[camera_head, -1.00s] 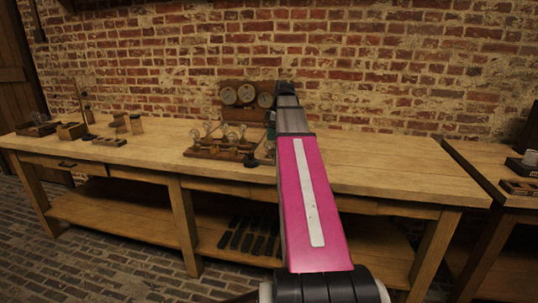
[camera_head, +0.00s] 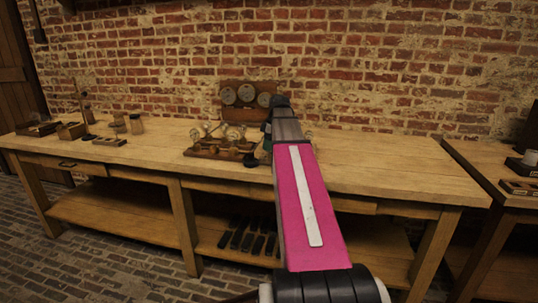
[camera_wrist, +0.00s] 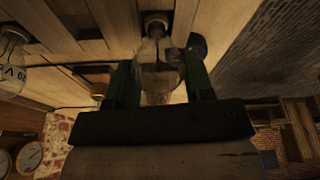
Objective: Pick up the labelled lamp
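In the wrist view, my gripper (camera_wrist: 160,80) has its two green fingers apart, on either side of a clear glass lamp (camera_wrist: 158,58) standing in a dark holder. Whether the fingers touch the glass is hard to tell. I see no label on this lamp. Another lamp (camera_wrist: 12,58) at the left edge of the wrist view bears dark lettering, upside down in the picture. In the head view, several lamps stand on a wooden board (camera_head: 205,151) on the bench. My gripper is hardly visible there, behind my pink arm at the board's right end.
Gauges on a wooden back panel (camera_head: 245,95) stand behind the lamps. Small boxes (camera_head: 72,131) and jars lie at the bench's left. The bench top (camera_head: 385,165) right of my arm is clear. Another table (camera_head: 480,165) stands at far right.

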